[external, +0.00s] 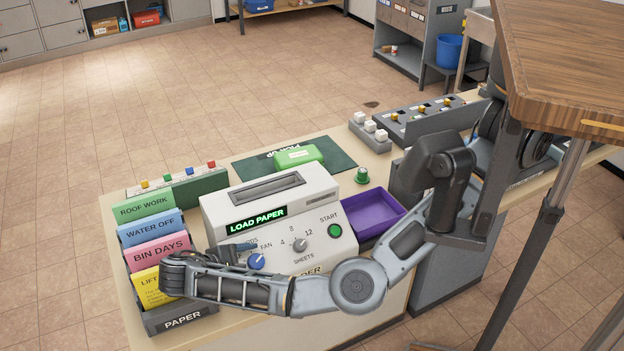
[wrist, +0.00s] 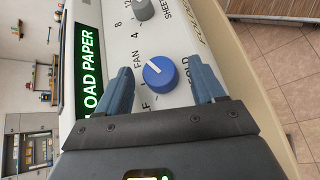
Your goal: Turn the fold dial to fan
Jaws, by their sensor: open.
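The fold dial (wrist: 159,74) is a round blue knob on the pale front panel of the folding machine (external: 318,212). In the external view the dial (external: 256,261) sits at the panel's lower left. Its white mark points up and left in the wrist view, roughly toward the printed word FAN. My gripper (wrist: 162,66) is open, with one blue-grey finger on each side of the dial. Small gaps seem to show between fingers and knob; contact cannot be told. In the external view the fingers reach the dial from the left. Some other dial labels are partly hidden by the fingers.
The sheets knob (external: 300,244) and green start button (external: 334,230) are on the same panel. The display (external: 257,219) reads LOAD PAPER. A paper rack with coloured pads (external: 150,225) stands close left, near my wrist. A purple tray (external: 372,212) is on the right.

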